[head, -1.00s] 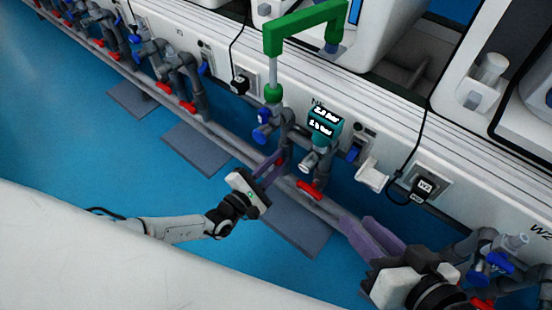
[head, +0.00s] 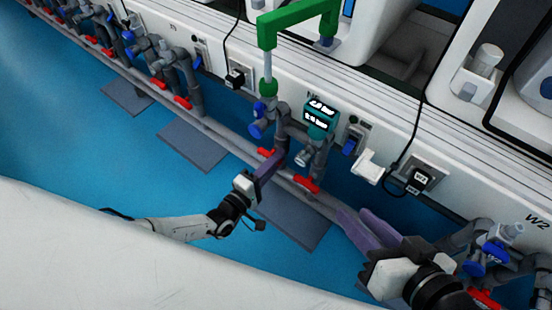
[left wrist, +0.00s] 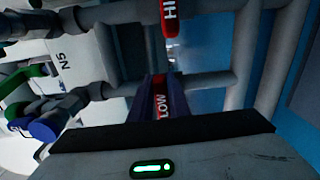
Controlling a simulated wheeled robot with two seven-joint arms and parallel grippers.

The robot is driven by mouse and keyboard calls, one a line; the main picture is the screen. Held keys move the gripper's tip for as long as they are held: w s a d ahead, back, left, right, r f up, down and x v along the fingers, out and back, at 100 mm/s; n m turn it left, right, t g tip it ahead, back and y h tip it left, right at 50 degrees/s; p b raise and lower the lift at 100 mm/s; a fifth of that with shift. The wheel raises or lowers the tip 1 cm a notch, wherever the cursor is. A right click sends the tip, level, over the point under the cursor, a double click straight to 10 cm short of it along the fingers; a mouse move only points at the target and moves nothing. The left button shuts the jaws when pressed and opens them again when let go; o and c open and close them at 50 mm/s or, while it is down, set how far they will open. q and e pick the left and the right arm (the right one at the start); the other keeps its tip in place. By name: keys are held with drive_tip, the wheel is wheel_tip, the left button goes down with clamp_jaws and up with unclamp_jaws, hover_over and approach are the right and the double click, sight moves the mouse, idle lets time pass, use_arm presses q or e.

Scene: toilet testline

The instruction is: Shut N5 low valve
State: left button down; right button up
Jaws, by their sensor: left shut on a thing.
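My left gripper (head: 275,160) has purple fingers at the pipework under the N5 label. It is shut on the red N5 low valve handle, marked LOW (left wrist: 160,98) in the left wrist view. A red end of that handle (head: 265,152) shows beside the fingers in the head view; the fingers hide the rest. A red handle marked HI (left wrist: 170,15) stands apart at the top of the left wrist view. Another red handle (head: 306,184) is right of my left gripper in the head view. My right gripper (head: 355,212) is open and empty, further right.
A teal pressure display (head: 320,117) and a green bracket (head: 300,20) are above the valves. Blue valve knobs (head: 257,120) are close by. A black cable (head: 410,150) hangs at the right. Grey floor plates (head: 195,145) lie on the open blue floor.

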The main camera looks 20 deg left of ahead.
use_arm(q)
drive_tip(key=shift+s+f+m, duration=0.1)
drive_tip(key=shift+f+m, duration=0.05)
drive_tip(key=shift+m, duration=0.15)
drive_tip(key=c, duration=1.7)
unclamp_jaws()
